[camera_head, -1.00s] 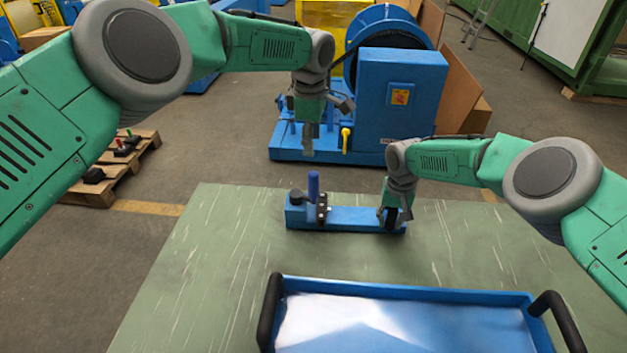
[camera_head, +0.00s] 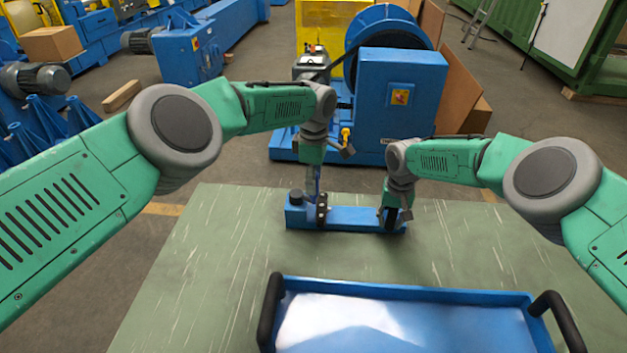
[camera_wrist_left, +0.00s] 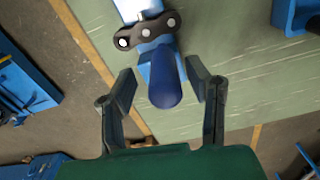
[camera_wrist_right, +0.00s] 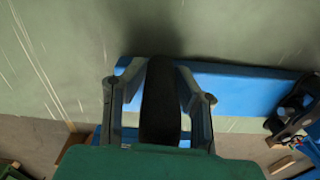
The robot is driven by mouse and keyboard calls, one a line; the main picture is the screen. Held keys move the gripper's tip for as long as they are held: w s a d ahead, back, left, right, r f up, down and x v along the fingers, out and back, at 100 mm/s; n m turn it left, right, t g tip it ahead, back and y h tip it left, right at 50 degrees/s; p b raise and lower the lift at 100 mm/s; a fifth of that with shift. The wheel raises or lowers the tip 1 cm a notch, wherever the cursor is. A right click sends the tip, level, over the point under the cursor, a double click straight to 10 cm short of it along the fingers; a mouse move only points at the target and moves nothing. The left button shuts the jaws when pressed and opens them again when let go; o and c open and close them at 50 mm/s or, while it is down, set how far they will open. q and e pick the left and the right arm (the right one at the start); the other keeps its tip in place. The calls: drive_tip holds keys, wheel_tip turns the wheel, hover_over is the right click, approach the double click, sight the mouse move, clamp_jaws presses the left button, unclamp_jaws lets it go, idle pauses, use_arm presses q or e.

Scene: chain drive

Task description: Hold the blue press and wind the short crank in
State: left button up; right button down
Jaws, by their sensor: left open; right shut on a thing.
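The blue press (camera_head: 350,217) lies on the green table, a long blue base with a block at its left end. A dark chain piece (camera_head: 322,208) sits on it and also shows in the left wrist view (camera_wrist_left: 147,31). The crank has an upright dark blue handle (camera_wrist_left: 165,88). My left gripper (camera_head: 313,196) is over this handle, its open fingers (camera_wrist_left: 160,85) on either side with gaps. My right gripper (camera_head: 393,215) is shut on a dark upright grip (camera_wrist_right: 160,105) at the press's right end. The crank's lower part is hidden in the head view.
A blue tray (camera_head: 405,289) with black handles stands at the table's front. The green table (camera_head: 210,260) is clear left of the press. A large blue machine (camera_head: 400,105) stands on the floor behind.

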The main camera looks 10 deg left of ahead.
use_arm(q)
drive_tip(key=shift+f, duration=0.15)
clamp_jaws()
drive_tip(key=shift+m, duration=0.3)
idle(0.6)
